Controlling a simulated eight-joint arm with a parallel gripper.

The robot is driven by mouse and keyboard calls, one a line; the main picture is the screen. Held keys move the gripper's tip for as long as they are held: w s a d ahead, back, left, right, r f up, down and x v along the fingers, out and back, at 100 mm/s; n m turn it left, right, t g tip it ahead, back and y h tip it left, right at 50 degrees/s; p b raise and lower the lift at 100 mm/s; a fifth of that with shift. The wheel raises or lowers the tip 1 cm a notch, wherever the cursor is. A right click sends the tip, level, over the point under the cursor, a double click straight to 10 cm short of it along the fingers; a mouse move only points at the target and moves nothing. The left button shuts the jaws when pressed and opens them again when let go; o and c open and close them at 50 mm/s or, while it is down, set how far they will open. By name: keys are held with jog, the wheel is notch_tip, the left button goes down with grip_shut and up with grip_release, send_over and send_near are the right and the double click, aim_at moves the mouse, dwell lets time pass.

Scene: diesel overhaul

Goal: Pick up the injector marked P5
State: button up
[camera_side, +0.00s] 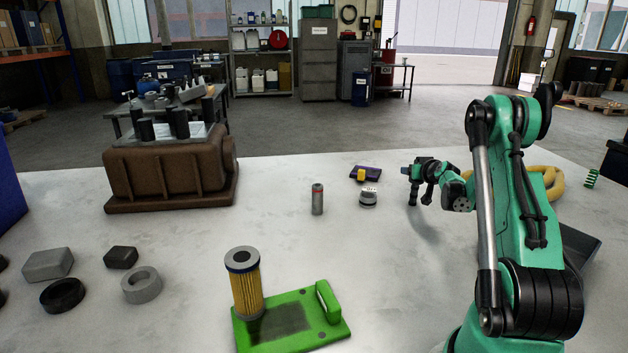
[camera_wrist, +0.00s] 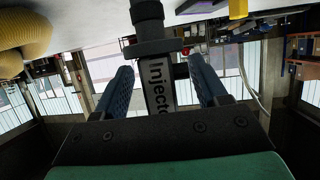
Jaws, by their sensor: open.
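In the wrist view, a dark injector (camera_wrist: 157,80) with a light label reading "Injecto" lies between the two blue-padded fingers of my gripper (camera_wrist: 161,66). A gap shows beside the fingers, so the jaws are open around it. The rest of the label, including any P5 mark, is hidden behind the gripper body. In the side view, my gripper (camera_side: 411,170) is over the right part of the table. A dark upright piece (camera_side: 413,193) shows below it, but I cannot tell whether this is the injector or whether it touches the table.
A grey-red cylinder (camera_side: 317,199), a small grey-white part (camera_side: 368,198) and a purple-yellow block (camera_side: 366,173) stand left of my gripper. A green tray (camera_side: 335,329) with a yellow filter (camera_side: 245,285) is in front. A brown engine block (camera_side: 170,175) is at left. Yellow hose (camera_side: 552,183) lies right.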

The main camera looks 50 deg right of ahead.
jog(key=shift+w+d+f, duration=0.2)
jog(key=shift+w+d, duration=0.15)
jog(key=shift+d, duration=0.05)
jog(key=shift+c, duration=0.2)
grip_shut()
